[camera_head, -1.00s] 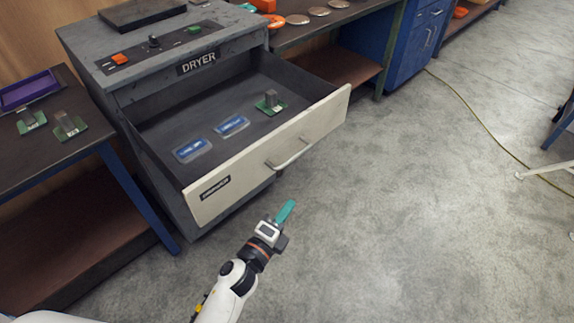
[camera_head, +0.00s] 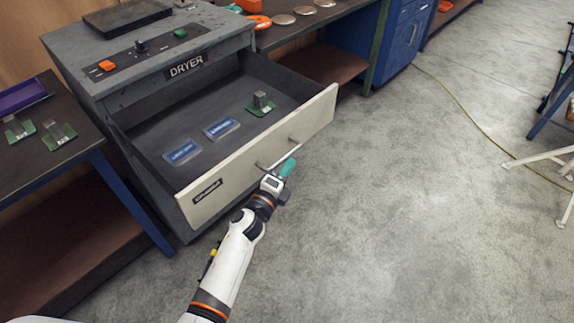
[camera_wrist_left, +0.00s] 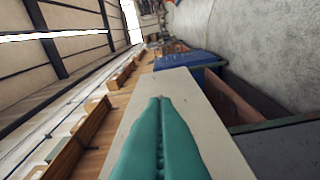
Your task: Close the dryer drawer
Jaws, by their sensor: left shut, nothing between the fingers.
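The dryer (camera_head: 150,50) is a grey cabinet with a "DRYER" label. Its drawer (camera_head: 262,150) is pulled out, with a pale front panel and a bar handle. Inside lie two blue-labelled clear packs (camera_head: 182,152) and a green board with a grey block (camera_head: 261,103). My left gripper (camera_head: 288,167) is shut and empty, its teal fingers at the drawer front by the handle. I cannot tell whether they touch it. In the left wrist view the shut teal fingers (camera_wrist_left: 160,135) lie in front of the pale drawer panel (camera_wrist_left: 183,88). My right gripper is not in view.
A bench (camera_head: 85,142) with green boards (camera_head: 58,134) and a purple tray stands to the left. Another bench (camera_head: 330,22) with orange items and discs adjoins the dryer on the right. The floor (camera_head: 420,200) before the drawer is clear, apart from a yellow cable.

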